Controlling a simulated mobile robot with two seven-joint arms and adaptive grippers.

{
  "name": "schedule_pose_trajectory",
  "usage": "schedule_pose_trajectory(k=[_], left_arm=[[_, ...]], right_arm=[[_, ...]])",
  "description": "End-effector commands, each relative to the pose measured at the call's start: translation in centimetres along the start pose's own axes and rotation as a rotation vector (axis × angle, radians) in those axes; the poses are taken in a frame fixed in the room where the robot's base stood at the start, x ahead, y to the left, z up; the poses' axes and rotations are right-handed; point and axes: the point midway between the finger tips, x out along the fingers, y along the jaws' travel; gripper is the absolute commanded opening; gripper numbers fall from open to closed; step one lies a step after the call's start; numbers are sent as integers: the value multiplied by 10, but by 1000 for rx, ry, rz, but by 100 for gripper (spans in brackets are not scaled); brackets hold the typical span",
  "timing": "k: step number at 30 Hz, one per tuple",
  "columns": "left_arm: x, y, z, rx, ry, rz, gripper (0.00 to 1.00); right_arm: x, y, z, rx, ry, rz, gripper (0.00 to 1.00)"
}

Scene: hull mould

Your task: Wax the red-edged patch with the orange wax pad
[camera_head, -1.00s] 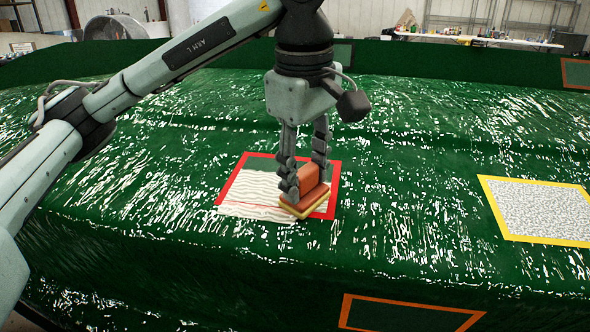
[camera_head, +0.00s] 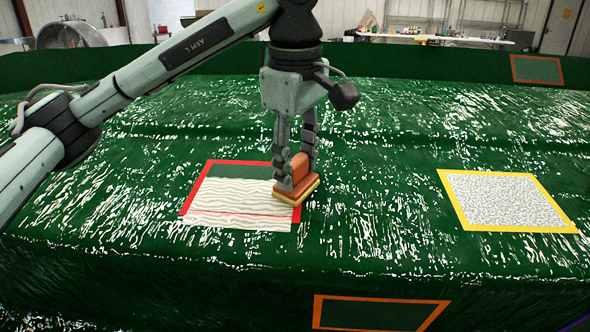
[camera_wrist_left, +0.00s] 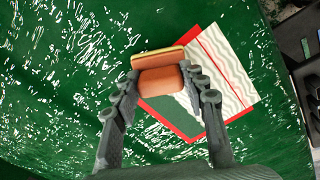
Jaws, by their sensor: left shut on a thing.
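The red-edged patch (camera_head: 235,195) lies on the green hull. Wavy white wax covers most of it and spills past its near red edge. A green strip stays bare along its far edge. My left gripper (camera_head: 292,178) points down, shut on the orange wax pad (camera_head: 296,191). The pad's yellowish base sits over the patch's right red edge and seems to touch the surface. In the left wrist view the pad (camera_wrist_left: 162,82) is between the fingers, with the patch (camera_wrist_left: 220,70) partly hidden behind it. My right gripper is out of view.
A yellow-edged patch (camera_head: 508,203) with a grey speckled fill lies to the right. An orange-edged patch (camera_head: 375,314) is on the near side, and another (camera_head: 537,69) is at the far right. The glossy hull around the pad is clear.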

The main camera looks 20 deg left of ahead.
Motion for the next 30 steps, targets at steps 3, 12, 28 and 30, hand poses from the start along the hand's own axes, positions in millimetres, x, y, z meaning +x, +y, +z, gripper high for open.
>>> schedule_pose_trajectory(k=[3,12,28,30], left_arm=[[1,1,-1,0,1,-1,19],[3,-9,-19,-4,2,-1,19],[2,-27,-50,-4,3,-3,19],[2,-31,-56,-3,3,-4,19]], right_arm=[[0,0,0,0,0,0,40],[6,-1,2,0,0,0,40],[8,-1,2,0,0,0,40],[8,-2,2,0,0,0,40]])
